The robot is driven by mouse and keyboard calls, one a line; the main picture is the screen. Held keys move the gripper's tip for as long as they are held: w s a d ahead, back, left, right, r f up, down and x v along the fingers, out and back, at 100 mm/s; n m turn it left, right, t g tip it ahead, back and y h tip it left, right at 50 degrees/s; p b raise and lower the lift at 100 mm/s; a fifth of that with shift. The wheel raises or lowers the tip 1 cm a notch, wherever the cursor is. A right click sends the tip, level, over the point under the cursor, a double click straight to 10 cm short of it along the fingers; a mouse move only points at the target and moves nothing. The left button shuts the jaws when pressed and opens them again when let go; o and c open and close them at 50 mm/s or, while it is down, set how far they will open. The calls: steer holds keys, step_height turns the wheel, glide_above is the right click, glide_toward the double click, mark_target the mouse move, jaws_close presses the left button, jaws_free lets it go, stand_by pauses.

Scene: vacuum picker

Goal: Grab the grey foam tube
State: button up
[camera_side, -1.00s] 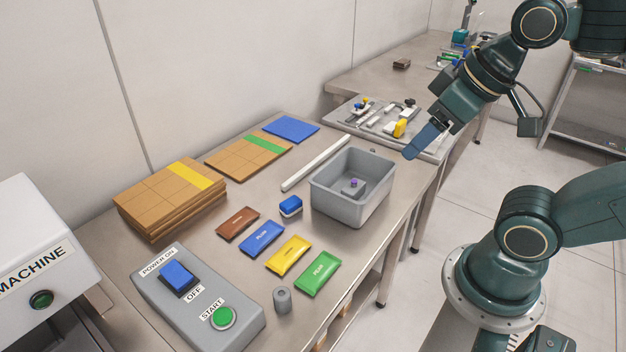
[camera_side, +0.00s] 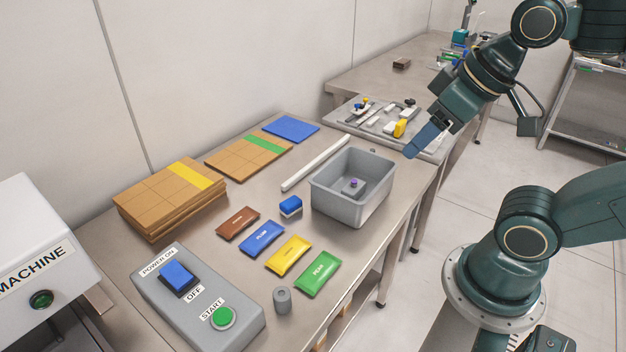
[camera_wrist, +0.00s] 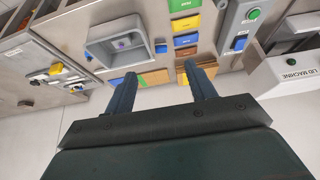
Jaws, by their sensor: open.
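The grey foam tube (camera_side: 282,300) is a small upright cylinder with a hole in its top. In the side view it stands near the table's front edge, right of the START button and below the green packet. My gripper (camera_side: 411,152) is high at the right, past the grey bin and far from the tube. In the wrist view my gripper (camera_wrist: 160,70) has its two blue fingers spread apart with nothing between them. I cannot make out the tube clearly in the wrist view.
A grey bin (camera_side: 325,205) holds a small part with a purple top. Green (camera_side: 317,273), yellow, blue and brown packets lie near the tube. The control box (camera_side: 150,284) stands left of it. A white bar and cardboard stacks (camera_side: 150,200) lie behind.

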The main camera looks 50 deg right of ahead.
stand_by(0.3)
steer(key=w+a+f+m+g+y, duration=0.4)
steer(key=w+f+m+g, duration=0.15)
steer(key=w+f, duration=0.5)
steer(key=m+y, duration=1)
steer(key=m, duration=0.2)
glide_toward(286, 288)
steer(key=shift+w+d+r+g, duration=0.15)
steer(key=shift+d+r, duration=0.1)
steer(key=shift+d, duration=0.25)
steer(key=shift+w+d+r+g, duration=0.1)
steer(key=shift+d+r, duration=0.2)
steer(key=shift+d, duration=0.15)
steer(key=shift+a, duration=0.15)
steer(key=shift+h, duration=0.3)
steer(key=shift+x, duration=4.2)
steer(key=shift+s+a, duration=0.1)
steer(key=shift+x, duration=2.55)
